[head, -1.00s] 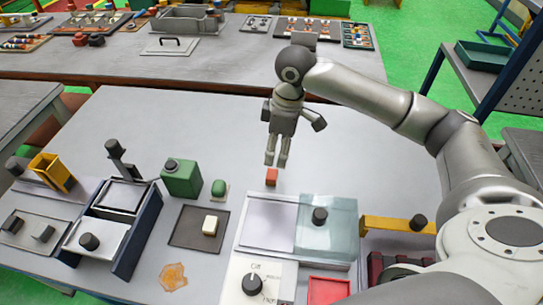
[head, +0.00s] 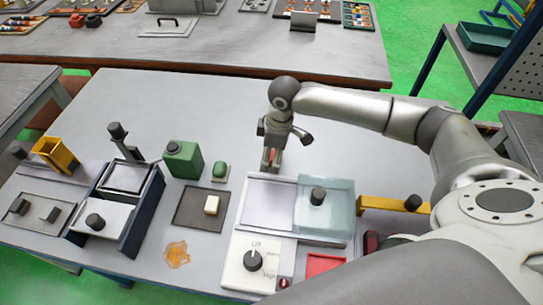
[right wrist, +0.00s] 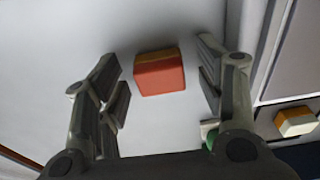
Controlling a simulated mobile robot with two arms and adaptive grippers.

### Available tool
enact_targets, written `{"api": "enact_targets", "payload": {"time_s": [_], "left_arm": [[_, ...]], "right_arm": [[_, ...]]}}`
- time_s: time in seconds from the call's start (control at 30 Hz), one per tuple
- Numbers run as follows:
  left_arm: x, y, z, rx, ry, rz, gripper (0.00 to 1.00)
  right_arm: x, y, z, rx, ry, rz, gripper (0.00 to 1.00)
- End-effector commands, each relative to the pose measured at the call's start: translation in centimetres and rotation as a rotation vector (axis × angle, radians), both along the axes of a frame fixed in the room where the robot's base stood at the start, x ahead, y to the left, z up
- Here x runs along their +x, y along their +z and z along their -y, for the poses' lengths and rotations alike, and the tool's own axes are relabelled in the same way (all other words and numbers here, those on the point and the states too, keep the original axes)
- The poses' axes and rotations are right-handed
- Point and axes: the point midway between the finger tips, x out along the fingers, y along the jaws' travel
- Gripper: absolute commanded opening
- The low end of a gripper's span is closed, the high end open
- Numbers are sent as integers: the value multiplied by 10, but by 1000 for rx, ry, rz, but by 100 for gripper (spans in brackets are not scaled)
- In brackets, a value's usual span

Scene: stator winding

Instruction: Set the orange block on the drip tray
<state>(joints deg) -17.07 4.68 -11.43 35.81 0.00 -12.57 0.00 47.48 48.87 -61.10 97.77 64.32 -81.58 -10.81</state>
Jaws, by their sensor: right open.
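The orange block (right wrist: 160,74), red-orange with a lighter top edge, sits on the bare grey table. My right gripper (head: 271,168) points down over it and is open. In the right wrist view its fingers stand to the left and right of the block, with gaps on both sides. In the head view the fingers mostly hide the block. A dark flat square tray (head: 187,210), perhaps the drip tray, lies left of and nearer than my right gripper, with a cream block (head: 211,205) on it. My left gripper is not in view.
A green canister (head: 183,160) and a small green piece (head: 220,172) stand behind the dark tray. A clear-covered unit (head: 325,215) and a dial box (head: 255,262) lie in front of my right gripper. An orange spill (head: 177,254) lies near the front edge. The table behind is clear.

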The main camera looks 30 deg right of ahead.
Motion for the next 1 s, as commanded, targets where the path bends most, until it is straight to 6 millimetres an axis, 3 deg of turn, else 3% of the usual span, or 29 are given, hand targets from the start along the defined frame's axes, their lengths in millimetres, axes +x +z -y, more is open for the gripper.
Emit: {"api": "enact_targets", "payload": {"time_s": [0.13, 0.5, 0.57, 0.83, 1.0], "left_arm": [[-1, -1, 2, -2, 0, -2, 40], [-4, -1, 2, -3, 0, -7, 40], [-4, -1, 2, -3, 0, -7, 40], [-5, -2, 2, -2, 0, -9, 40], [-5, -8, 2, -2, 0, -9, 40]], "right_arm": [[0, 0, 0, 0, 0, 0, 61], [0, 0, 0, 0, 0, 0, 14], [0, 1, 0, 1, 0, 1, 9], [0, 3, 0, 1, 1, 2, 9], [1, 18, -1, 2, 1, 4, 9]]}}
